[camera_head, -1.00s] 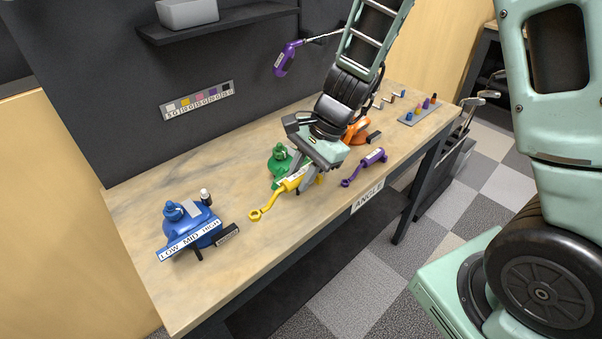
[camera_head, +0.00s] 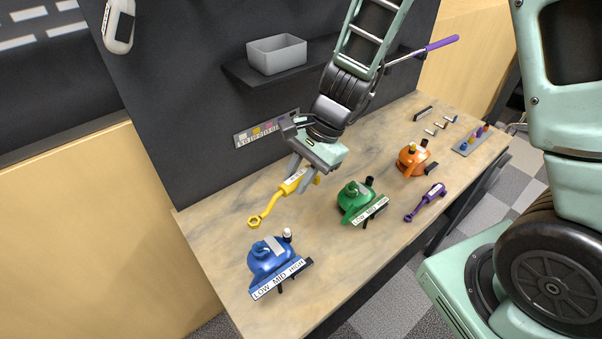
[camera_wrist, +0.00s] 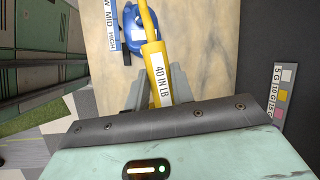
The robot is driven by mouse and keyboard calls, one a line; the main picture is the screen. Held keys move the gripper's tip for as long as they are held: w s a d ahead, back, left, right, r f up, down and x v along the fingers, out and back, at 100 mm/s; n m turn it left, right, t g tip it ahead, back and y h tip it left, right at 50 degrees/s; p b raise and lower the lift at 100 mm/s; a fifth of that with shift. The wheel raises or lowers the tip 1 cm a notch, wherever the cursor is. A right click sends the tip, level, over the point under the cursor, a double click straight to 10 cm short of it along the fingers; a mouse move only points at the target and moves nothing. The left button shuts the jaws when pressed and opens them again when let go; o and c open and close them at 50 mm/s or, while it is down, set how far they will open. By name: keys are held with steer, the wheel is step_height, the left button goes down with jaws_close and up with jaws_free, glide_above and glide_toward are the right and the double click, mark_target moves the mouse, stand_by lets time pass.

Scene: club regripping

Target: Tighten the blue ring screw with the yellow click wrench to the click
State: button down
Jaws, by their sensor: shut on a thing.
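My gripper (camera_head: 302,176) is shut on the handle of the yellow click wrench (camera_head: 268,210) and holds it above the back of the bench. The wrench's ring end points down-left in the head view, toward the blue fixture (camera_head: 272,262), and is apart from it. In the wrist view the wrench (camera_wrist: 153,60) carries a "40 IN LB" label, and the blue fixture (camera_wrist: 133,22) lies beyond it, partly covered by the wrench. The fixture has a blue knob-like top (camera_head: 258,248) and a "LOW MID HIGH" plate (camera_head: 279,279). I cannot make out the ring screw clearly.
A green fixture (camera_head: 353,198) and an orange fixture (camera_head: 410,162) stand right of the blue one. A purple wrench (camera_head: 428,202) lies near the front edge. A dark back panel with a shelf (camera_head: 240,74) rises close behind my gripper.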

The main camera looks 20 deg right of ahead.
steer(key=shift+f, duration=0.15)
step_height(320, 180, down, 5)
steer(key=b, duration=0.5)
steer(key=shift+f+b, duration=0.15)
steer(key=shift+b, duration=0.15)
steer(key=shift+f, duration=0.2)
stand_by(0.5)
steer(key=shift+f, duration=0.7)
stand_by(0.6)
